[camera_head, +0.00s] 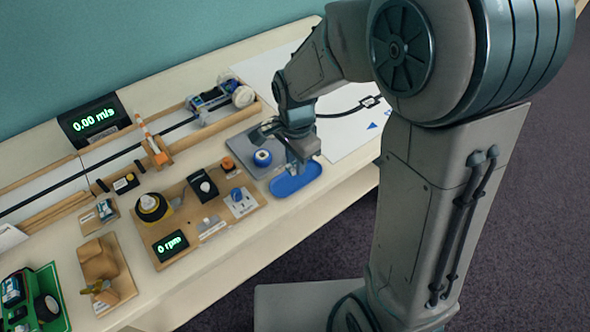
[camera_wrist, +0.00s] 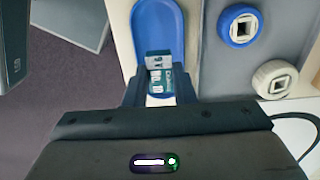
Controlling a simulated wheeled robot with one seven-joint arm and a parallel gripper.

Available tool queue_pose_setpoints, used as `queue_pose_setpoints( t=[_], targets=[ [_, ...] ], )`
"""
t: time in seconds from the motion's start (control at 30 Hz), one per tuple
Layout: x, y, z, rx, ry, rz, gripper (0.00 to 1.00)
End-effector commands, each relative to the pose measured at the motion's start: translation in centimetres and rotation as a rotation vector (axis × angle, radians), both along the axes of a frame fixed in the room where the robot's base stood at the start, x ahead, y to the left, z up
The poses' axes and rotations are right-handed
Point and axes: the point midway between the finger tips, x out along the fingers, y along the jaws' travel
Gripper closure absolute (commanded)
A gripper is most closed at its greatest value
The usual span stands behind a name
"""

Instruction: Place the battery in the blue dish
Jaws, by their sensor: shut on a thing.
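The blue dish (camera_head: 296,181) is a long rounded tray near the table's front edge in the head view. It also shows at the top of the wrist view (camera_wrist: 158,22). My gripper (camera_head: 303,166) points down over the dish. In the wrist view my gripper (camera_wrist: 158,86) is shut on the battery (camera_wrist: 159,68), a small teal and grey block with white markings. The battery's far end overlaps the dish in this view; I cannot tell whether it touches the dish. In the head view the gripper hides the battery.
A grey mat (camera_head: 250,147) beside the dish holds a blue-rimmed wheel (camera_head: 262,157), and a white wheel (camera_wrist: 275,79) shows in the wrist view. A wooden motor board (camera_head: 188,245) stands left of the dish. A track with a cart (camera_head: 212,102) runs behind. The floor lies beyond the front edge.

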Motion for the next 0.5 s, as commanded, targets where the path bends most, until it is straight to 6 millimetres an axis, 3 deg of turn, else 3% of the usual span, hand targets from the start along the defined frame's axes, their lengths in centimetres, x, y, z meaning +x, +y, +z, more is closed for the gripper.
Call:
queue_pose_setpoints(
  t=[0.2, 0.5],
  targets=[
    [-0.1, 0.0, -3.3, -0.001, 0.004, -0.001, 0.99],
    [0.0, 0.0, -3.8, -0.001, 0.001, 0.000, 0.99]
  ],
)
